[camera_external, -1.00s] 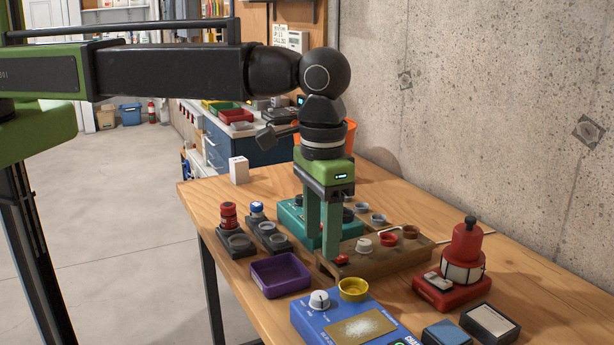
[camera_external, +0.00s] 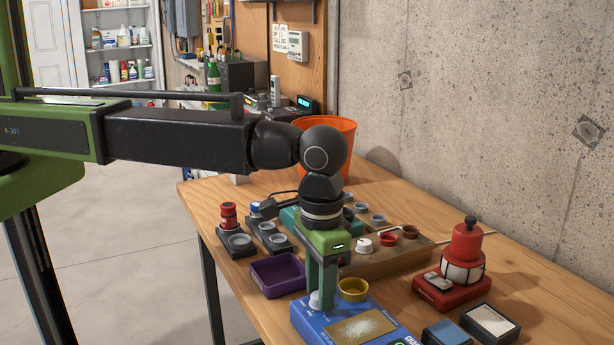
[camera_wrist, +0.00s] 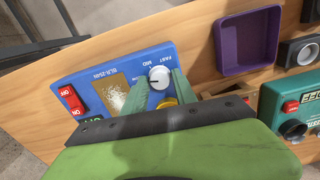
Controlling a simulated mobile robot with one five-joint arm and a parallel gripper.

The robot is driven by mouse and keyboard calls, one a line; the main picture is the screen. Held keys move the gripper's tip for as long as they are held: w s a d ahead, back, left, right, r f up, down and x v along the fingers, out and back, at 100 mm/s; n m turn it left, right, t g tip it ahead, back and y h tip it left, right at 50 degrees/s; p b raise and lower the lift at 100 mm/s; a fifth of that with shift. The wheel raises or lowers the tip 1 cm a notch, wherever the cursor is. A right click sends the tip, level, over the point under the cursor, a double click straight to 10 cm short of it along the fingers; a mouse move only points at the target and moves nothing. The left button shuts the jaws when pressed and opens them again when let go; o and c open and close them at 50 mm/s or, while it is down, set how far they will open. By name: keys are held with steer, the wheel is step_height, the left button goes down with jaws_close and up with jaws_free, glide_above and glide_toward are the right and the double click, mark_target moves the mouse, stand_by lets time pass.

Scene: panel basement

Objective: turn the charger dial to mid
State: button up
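The charger (camera_external: 345,322) is a blue box on the wooden bench, with a white round dial (camera_external: 317,301) at its left end. In the wrist view the dial (camera_wrist: 159,77) sits beside the printed words FAST and MID. Its exact pointer setting is too small to read surely. My gripper (camera_external: 323,292) points down over the dial. In the wrist view the green fingers of my gripper (camera_wrist: 163,80) stand apart, one on each side of the dial. I cannot tell whether they touch it. The fingers partly hide the dial in the external view.
A yellow cup (camera_external: 353,289) stands right behind the charger, close to my fingers. A purple tray (camera_external: 277,275) lies to the left. A wooden block with small cups (camera_external: 385,256) is behind. A red device (camera_external: 463,268) stands at right. Red switches (camera_wrist: 70,100) sit on the charger.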

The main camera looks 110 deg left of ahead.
jaws_close()
steer(key=shift+m, duration=0.3)
steer(key=m, duration=0.4)
steer(key=shift+m, duration=0.3)
steer(key=m, duration=0.5)
steer(key=shift+s, duration=0.1)
steer(key=shift+m, duration=0.4)
steer(key=shift+o, duration=2.3)
jaws_free()
